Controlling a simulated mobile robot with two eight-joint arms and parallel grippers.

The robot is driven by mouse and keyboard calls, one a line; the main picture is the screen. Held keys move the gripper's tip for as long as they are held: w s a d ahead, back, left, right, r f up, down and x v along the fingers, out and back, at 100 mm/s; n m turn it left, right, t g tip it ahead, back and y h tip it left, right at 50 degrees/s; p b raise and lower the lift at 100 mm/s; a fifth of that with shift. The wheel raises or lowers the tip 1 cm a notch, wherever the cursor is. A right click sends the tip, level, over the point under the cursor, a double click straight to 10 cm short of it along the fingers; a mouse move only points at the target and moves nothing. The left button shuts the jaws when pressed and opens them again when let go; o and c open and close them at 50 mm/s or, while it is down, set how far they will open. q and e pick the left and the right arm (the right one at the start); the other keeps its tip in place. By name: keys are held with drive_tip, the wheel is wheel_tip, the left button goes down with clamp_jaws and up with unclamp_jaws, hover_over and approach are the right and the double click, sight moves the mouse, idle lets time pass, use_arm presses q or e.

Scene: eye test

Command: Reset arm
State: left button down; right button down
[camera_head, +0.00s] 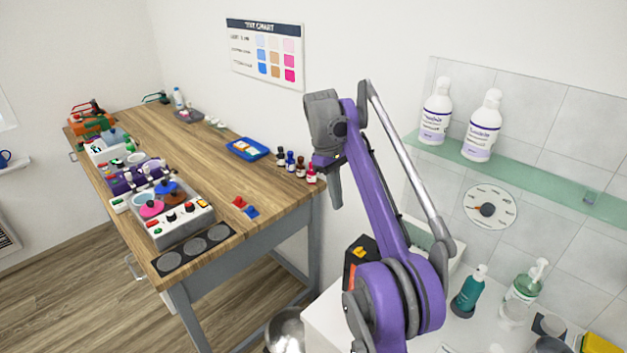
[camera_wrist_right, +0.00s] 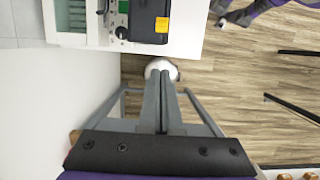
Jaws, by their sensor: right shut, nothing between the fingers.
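My purple right arm rises in the middle of the head view, and its grey right gripper (camera_head: 335,187) points down with the fingers together. The right wrist view shows the two long grey fingers (camera_wrist_right: 163,78) lying side by side, shut, with nothing between them. The gripper hangs in the air, and in the head view it appears just right of the wooden table's near right corner. It touches nothing that I can see. My left gripper does not show clearly in either view.
The wooden table (camera_head: 205,158) holds a blue tray (camera_head: 248,149), small bottles (camera_head: 290,162) and a box with knobs (camera_head: 181,222). At right, a white counter (camera_head: 325,312) carries pump bottles (camera_head: 467,292) below a green shelf (camera_head: 545,185) with two white bottles. A round metal bin (camera_head: 286,332) stands between.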

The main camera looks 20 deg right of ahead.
drive_tip(key=shift+w, duration=0.1)
drive_tip(key=s+a+f+m+t, duration=0.2)
drive_tip(key=s+a+f+t, duration=0.15)
drive_tip(key=s+a, duration=0.6)
drive_tip(key=s+a+f+m+t, duration=0.1)
drive_tip(key=s+a+f+t, duration=0.1)
drive_tip(key=s+f, duration=0.5)
drive_tip(key=s+a+f+m+t+y, duration=0.1)
drive_tip(key=s+a+f+t, duration=0.1)
drive_tip(key=s+f, duration=0.5)
drive_tip(key=s+t, duration=0.1)
drive_tip(key=s, duration=0.1)
drive_tip(key=shift+s+m, duration=0.3)
drive_tip(key=shift+s, duration=0.05)
drive_tip(key=shift+f, duration=0.1)
